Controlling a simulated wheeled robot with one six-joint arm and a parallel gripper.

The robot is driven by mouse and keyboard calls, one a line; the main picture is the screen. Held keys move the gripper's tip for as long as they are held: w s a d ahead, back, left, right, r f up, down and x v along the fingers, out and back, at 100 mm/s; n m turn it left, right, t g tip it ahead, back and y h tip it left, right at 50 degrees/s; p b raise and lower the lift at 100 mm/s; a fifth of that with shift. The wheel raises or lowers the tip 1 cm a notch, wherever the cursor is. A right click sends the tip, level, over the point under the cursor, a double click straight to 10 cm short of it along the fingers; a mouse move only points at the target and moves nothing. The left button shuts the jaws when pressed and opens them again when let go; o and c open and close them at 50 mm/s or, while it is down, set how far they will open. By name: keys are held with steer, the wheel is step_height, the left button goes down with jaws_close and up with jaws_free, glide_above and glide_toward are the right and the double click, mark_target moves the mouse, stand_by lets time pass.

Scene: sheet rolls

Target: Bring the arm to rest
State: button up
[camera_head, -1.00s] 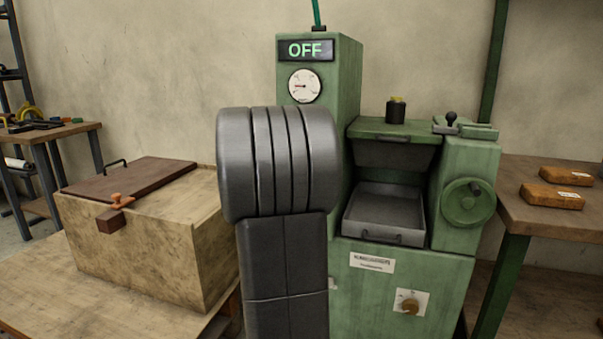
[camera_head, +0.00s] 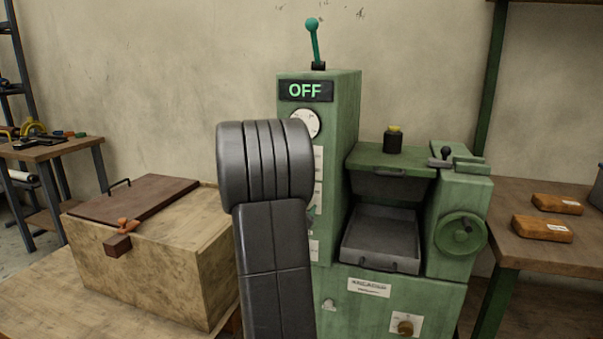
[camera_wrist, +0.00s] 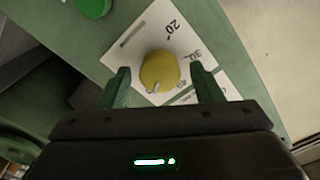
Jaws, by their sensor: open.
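My arm's dark grey links stand in front of the green machine (camera_head: 345,110) in the head view and cover part of its front. My gripper (camera_wrist: 160,70) shows in the wrist view, with its two green fingers apart and nothing between them that it grips. A yellow round knob (camera_wrist: 159,70) on a white scale plate (camera_wrist: 172,28) appears between the fingertips, with gaps on both sides. I cannot tell its distance from the fingers. The gripper is hidden behind the arm in the head view. The machine's sign (camera_head: 305,91) reads OFF.
A wooden box (camera_head: 150,255) with a brown lid (camera_head: 135,198) stands left of my arm. The machine's grey tray (camera_head: 380,240) and handwheel (camera_head: 461,235) are to the right. A side table (camera_head: 510,245) holds two orange-brown blocks (camera_head: 542,229).

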steer(key=n+p, duration=0.3)
steer(key=shift+r+n, duration=0.1)
steer(key=shift+n, duration=0.2)
stand_by(0.3)
